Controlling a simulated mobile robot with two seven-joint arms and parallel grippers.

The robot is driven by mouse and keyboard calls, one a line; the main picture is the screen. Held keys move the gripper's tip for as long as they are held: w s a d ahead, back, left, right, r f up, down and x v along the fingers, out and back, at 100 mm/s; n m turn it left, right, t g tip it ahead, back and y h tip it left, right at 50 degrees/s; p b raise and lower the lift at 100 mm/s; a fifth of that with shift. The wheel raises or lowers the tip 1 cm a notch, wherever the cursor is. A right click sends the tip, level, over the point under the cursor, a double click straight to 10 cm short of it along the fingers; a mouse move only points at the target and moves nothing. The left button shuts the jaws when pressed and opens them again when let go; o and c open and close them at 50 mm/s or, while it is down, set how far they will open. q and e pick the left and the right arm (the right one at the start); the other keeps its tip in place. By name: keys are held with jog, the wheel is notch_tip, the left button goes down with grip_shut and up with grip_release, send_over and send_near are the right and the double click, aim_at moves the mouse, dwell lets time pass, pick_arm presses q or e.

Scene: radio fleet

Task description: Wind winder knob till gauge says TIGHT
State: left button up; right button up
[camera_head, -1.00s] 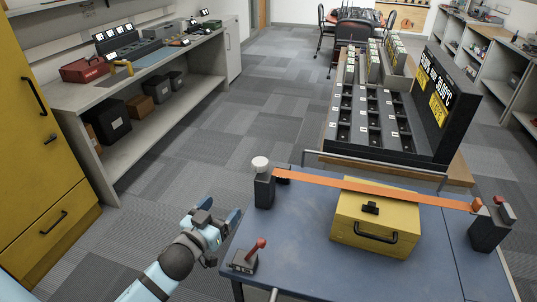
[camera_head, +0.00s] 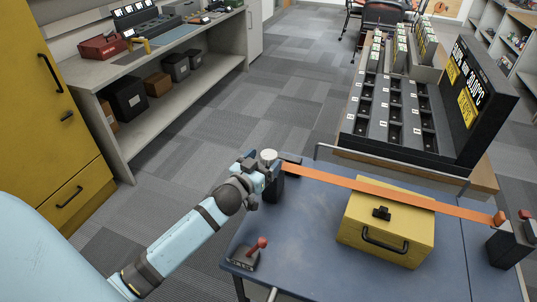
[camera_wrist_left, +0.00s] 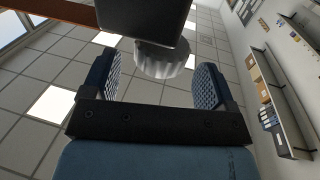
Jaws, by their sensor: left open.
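The pale ribbed winder knob (camera_head: 269,154) sits on top of a dark post (camera_head: 274,188) at the left end of the blue table. An orange strap (camera_head: 340,180) runs from this post over a yellow case (camera_head: 388,222) to a dark post (camera_head: 507,243) at the right. My left gripper (camera_head: 263,163) is at the knob. In the left wrist view the knob (camera_wrist_left: 163,60) lies between the two open fingers of my left gripper (camera_wrist_left: 153,78), with gaps on both sides. I can make out no gauge reading. My right gripper is out of view.
A small box with a red-topped lever (camera_head: 262,243) stands at the table's near left. A dark slotted rack with a lit sign (camera_head: 470,90) stands behind the table. A grey workbench (camera_head: 160,115) and yellow cabinet (camera_head: 45,120) are at the left. Carpet floor between is clear.

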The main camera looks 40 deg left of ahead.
pick_arm(q)
jog(key=shift+w, duration=1.45)
jog(key=c, duration=0.9)
